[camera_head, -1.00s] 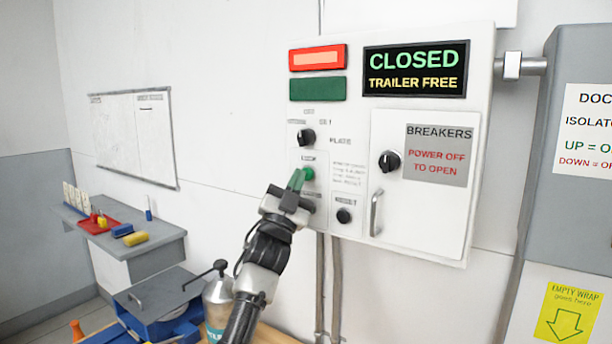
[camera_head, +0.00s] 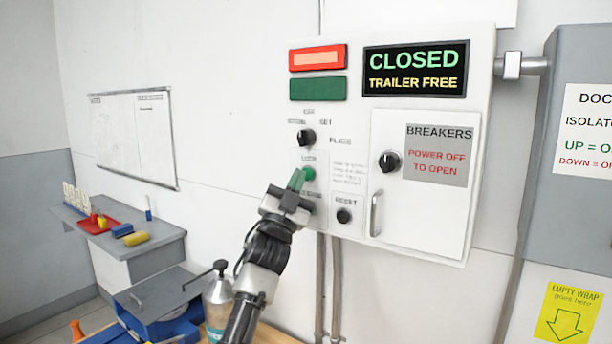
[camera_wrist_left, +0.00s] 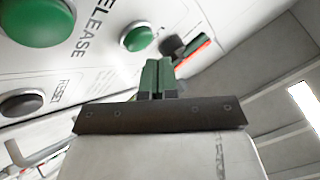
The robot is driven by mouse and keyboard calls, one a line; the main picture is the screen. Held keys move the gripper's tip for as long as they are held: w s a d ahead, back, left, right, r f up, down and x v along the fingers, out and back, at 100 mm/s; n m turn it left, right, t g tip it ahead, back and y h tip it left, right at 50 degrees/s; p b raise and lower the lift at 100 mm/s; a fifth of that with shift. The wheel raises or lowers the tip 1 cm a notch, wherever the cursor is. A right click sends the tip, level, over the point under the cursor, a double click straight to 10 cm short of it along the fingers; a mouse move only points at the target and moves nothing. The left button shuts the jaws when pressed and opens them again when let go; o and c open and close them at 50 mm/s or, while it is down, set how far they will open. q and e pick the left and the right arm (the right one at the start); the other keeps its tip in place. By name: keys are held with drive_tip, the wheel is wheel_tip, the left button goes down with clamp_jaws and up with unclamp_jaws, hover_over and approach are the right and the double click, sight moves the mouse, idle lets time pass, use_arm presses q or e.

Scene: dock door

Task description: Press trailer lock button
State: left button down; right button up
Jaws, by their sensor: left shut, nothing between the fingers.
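The grey-white control box in the head view has a green button (camera_head: 308,173) under a small label that looks like LOCK. My left gripper (camera_head: 297,180) is shut and empty, its green fingertips just left of and partly overlapping that button in the picture. I cannot tell whether they touch it. In the left wrist view the shut fingers (camera_wrist_left: 157,76) point toward the panel, with one green button (camera_wrist_left: 138,36) just beyond their tips and a larger-looking green button (camera_wrist_left: 40,18) further left. The display (camera_head: 416,69) reads CLOSED, TRAILER FREE. My right gripper is not in view.
A black selector knob (camera_head: 306,137) sits above the green button, and a black RESET button (camera_head: 344,215) sits below right. The breaker door (camera_head: 425,185) has its own knob and handle. A grey shelf (camera_head: 160,238) and a blue machine (camera_head: 160,305) stand at left.

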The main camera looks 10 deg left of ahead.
use_arm(q)
drive_tip(key=shift+w+d, duration=0.15)
drive_tip(key=shift+w, duration=0.25)
drive_tip(key=shift+w+d+b, duration=0.15)
drive_tip(key=shift+w+b, duration=0.2)
drive_tip(key=shift+b, duration=0.15)
idle(0.7)
drive_tip(key=shift+s, duration=0.1)
drive_tip(key=shift+s+a+p, duration=0.3)
drive_tip(key=shift+s+p, duration=0.15)
drive_tip(key=shift+s, duration=0.2)
drive_tip(key=shift+s, duration=0.1)
drive_tip(key=s, duration=0.1)
drive_tip(key=s+a+p, duration=0.1)
drive_tip(key=s, duration=0.1)
drive_tip(key=s+p, duration=0.1)
drive_tip(key=shift+s+a, duration=0.25)
drive_tip(key=shift+a, duration=0.1)
